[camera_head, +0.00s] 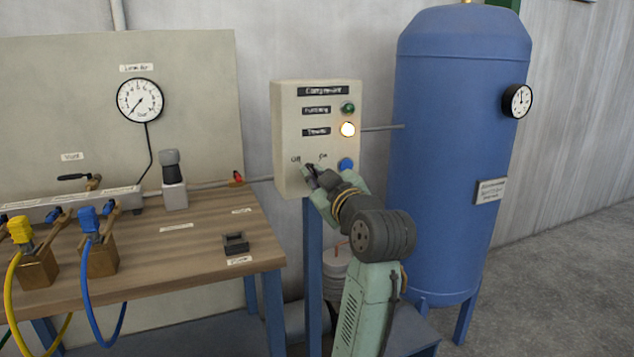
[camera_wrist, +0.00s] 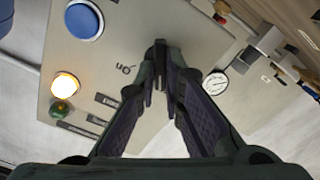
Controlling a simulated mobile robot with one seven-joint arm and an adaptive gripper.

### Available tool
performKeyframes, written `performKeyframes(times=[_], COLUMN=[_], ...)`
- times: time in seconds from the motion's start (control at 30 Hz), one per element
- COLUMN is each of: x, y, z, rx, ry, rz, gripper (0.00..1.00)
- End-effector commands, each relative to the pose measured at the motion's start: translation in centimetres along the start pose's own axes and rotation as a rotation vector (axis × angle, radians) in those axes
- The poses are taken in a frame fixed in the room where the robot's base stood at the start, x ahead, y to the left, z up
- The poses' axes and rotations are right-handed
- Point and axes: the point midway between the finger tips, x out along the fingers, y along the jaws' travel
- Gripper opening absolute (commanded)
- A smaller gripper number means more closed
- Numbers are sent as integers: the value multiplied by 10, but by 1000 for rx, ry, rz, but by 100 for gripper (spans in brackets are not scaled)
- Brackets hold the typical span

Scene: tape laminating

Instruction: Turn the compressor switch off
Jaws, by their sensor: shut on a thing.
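The compressor control box (camera_head: 290,120) is a beige panel on a blue post, with a "Compressor" label at its top. Its black switch (camera_head: 308,170) sits low on the panel, below the "Off" and "On" labels, and is mostly hidden by my gripper. My gripper (camera_head: 312,175) reaches the panel from the front right. In the wrist view my gripper (camera_wrist: 161,75) has its fingertips closed around the black switch knob (camera_wrist: 159,52). The "On" label shows just left of the knob there; the "Off" label is hidden. The lower lamp (camera_head: 347,130) glows warm white; the green lamp (camera_head: 348,108) looks unlit.
A blue button (camera_head: 346,164) is on the panel just right of my gripper. The large blue tank (camera_head: 460,150) stands to the right. A wooden workbench (camera_head: 195,240) with hoses, valves and a gauge (camera_head: 140,100) behind it is on the left.

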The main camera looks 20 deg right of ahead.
Motion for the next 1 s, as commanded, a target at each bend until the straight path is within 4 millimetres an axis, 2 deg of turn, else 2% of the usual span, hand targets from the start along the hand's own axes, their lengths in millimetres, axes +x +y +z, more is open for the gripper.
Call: performKeyframes(times=[0.4,1.0], x=[0,0], y=[-1,-1], z=[0,-2], rx=[-231,-279], ry=[3,3], rz=[1,2], gripper=[0,0])
